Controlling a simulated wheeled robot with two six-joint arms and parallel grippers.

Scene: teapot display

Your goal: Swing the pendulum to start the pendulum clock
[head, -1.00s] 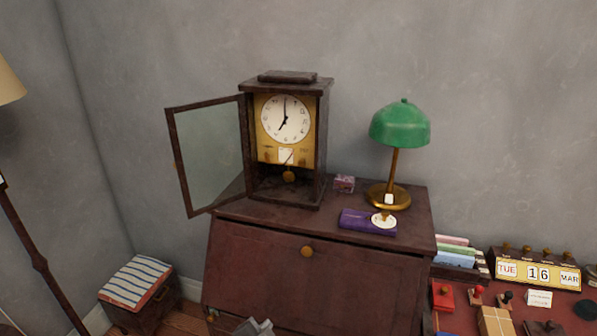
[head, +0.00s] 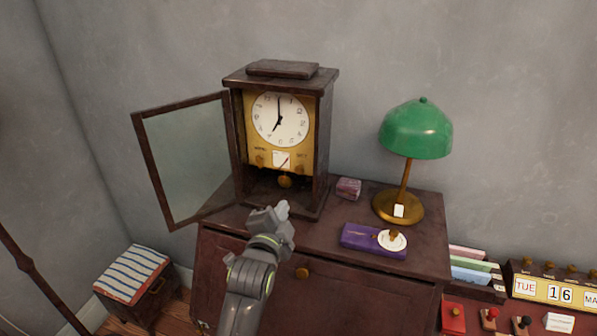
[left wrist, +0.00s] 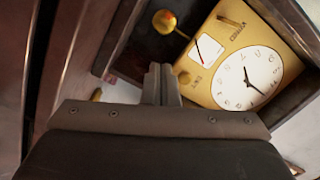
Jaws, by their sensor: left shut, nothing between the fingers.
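The pendulum clock (head: 322,130) stands on a dark wooden cabinet with its glass door (head: 186,160) swung open to the left. Its dial reads about seven o'clock. The round brass pendulum bob (head: 285,181) hangs below the gold face plate; it also shows in the left wrist view (left wrist: 164,21). My left gripper (head: 283,209) is in front of the clock's base, below the bob and apart from it. In the left wrist view its fingers (left wrist: 162,68) are together and empty, pointing toward the clock. My right gripper is not in view.
A green lamp (head: 415,130), a small pink box (head: 348,189) and a purple case (head: 359,240) stand to the clock's right on the cabinet (head: 424,217). The open glass door flanks the clock on the left. A striped stool (head: 132,273) stands at lower left.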

